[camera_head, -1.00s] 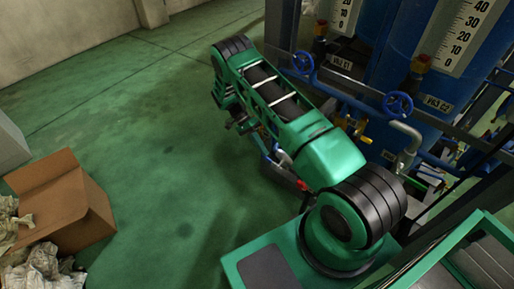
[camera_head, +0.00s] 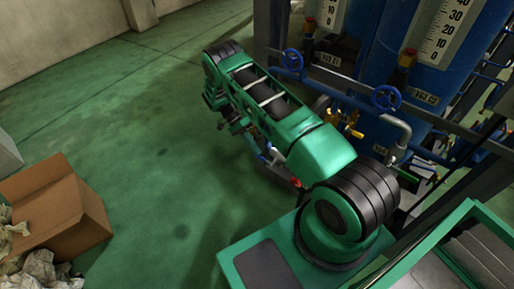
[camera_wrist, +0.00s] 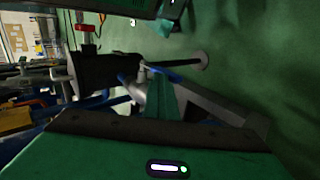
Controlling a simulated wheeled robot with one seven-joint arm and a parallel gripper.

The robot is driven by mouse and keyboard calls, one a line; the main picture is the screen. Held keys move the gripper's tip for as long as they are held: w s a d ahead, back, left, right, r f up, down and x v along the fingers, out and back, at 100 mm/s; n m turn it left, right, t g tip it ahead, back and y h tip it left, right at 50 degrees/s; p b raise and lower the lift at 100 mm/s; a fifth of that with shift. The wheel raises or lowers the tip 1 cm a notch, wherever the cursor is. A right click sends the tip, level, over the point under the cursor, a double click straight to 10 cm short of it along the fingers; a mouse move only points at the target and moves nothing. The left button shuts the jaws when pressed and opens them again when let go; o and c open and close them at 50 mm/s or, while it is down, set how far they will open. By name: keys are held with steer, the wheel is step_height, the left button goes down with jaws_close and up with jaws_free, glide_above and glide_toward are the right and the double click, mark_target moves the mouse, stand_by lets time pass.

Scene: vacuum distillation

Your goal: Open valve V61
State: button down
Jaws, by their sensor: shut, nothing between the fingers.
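I cannot tell which valve is V61, because no label reading V61 is legible. Two blue handwheels show in the head view: a left handwheel (camera_head: 292,58) and a right handwheel (camera_head: 386,98), on pipes before the blue tanks (camera_head: 388,45). Yellow valve handles (camera_head: 354,129) sit lower, just behind my arm. A red part (camera_head: 295,182) shows under my arm. In the wrist view, a red handle (camera_wrist: 86,28) stands at the upper left on a pipe. My gripper (camera_wrist: 160,95) is shut and empty, apart from that handle; my arm hides most of it in the head view.
A cardboard box (camera_head: 62,212) with crumpled paper stands on the floor at the left. The green floor (camera_head: 140,120) between box and arm is clear. A dark steel frame (camera_head: 262,40) and pipes crowd the right side close to my arm.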

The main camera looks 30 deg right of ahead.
steer(key=shift+w+a+f, duration=0.2)
steer(key=shift+a+f, duration=0.2)
steer(key=v, duration=1.2)
steer(key=shift+d, duration=0.25)
steer(key=shift+w, duration=0.1)
steer(key=shift+r, duration=0.1)
